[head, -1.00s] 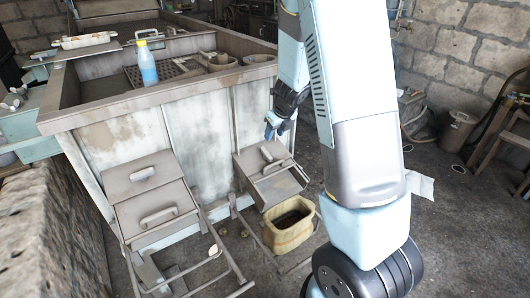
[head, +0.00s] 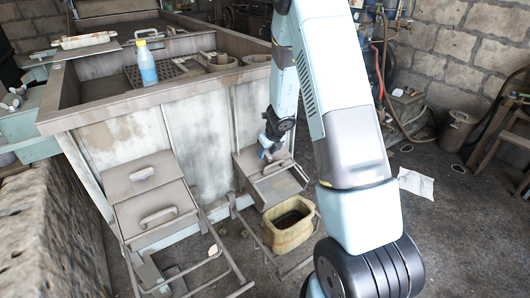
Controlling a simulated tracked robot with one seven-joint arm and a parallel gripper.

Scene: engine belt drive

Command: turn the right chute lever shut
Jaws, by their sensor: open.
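The right chute (head: 272,187) sticks out from the front of the wooden bin, with a flat sloping lid and a handle (head: 273,168) on it. The short right chute lever stands at the chute's upper part and is now mostly hidden behind my gripper. My gripper (head: 267,152) is at the upper part of this chute, right at the lever, with its fingers pointing down. It is small in the view, and I cannot tell whether it touches the lever.
A yellowish open container (head: 289,232) stands below the right chute. The left chute (head: 150,195) has two handles and a metal frame (head: 190,270) under it. Open floor lies to the right, with a white sheet (head: 416,183).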

